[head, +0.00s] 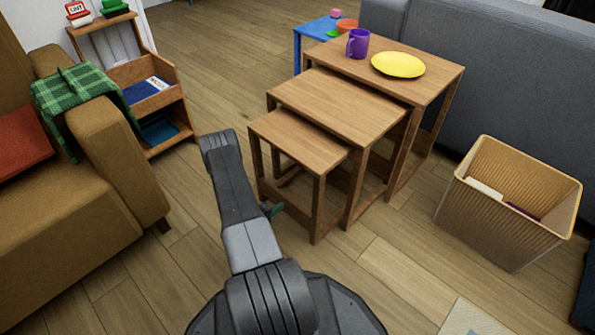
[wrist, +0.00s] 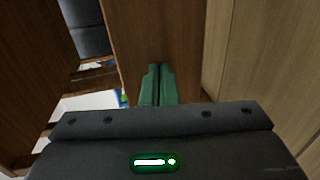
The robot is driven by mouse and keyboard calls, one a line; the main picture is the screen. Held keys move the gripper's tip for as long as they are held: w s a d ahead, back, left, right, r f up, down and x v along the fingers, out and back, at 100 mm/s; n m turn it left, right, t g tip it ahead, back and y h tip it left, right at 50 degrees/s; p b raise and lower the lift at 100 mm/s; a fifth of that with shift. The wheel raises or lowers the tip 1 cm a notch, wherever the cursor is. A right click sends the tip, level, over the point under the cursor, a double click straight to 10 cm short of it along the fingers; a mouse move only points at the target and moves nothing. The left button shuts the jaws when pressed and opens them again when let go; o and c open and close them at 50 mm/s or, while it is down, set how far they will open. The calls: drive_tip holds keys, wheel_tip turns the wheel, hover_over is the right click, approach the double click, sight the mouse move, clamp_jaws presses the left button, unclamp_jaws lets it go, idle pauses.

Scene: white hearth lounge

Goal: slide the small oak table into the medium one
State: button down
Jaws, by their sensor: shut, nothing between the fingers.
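The small oak table (head: 297,142) stands at the front of a nest of three. Its back part is under the medium oak table (head: 335,102), and its front part sticks out. The medium table is itself partly under the large oak table (head: 430,76). My gripper (head: 274,210) is low beside the front of the small table, mostly hidden behind my arm. In the wrist view its green fingers (wrist: 158,78) are shut together with nothing between them, their tips against or just before a brown wooden surface (wrist: 150,30). I cannot tell whether they touch it.
A purple mug (head: 358,43) and a yellow plate (head: 398,65) stand on the large table. A ribbed bin (head: 545,190) is on the right, a tan armchair (head: 110,170) on the left, and a grey sofa (head: 500,80) behind. Wooden floor (head: 390,265) is clear in front.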

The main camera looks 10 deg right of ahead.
drive_tip(key=shift+r+x, duration=0.15)
drive_tip(key=shift+x, duration=0.6)
drive_tip(key=shift+r+x, duration=0.15)
drive_tip(key=shift+x, duration=0.6)
drive_tip(key=shift+r+x, duration=0.15)
drive_tip(key=shift+x, duration=0.7)
drive_tip(key=shift+r+x, duration=0.15)
drive_tip(key=shift+x, duration=0.65)
drive_tip(key=shift+r+x, duration=0.2)
drive_tip(key=shift+x, duration=0.65)
drive_tip(key=shift+w+d, duration=0.15)
drive_tip(key=shift+r+x, duration=0.25)
drive_tip(key=shift+x, duration=0.9)
drive_tip(key=shift+r+x, duration=0.2)
drive_tip(key=shift+x, duration=1)
drive_tip(key=shift+d, duration=0.15)
drive_tip(key=s+a+r+p, duration=0.1)
drive_tip(key=a+r+p, duration=0.1)
drive_tip(key=s+a+r+p, duration=0.1)
drive_tip(key=a, duration=0.1)
drive_tip(key=shift+s+p, duration=0.35)
drive_tip(key=shift+s, duration=0.05)
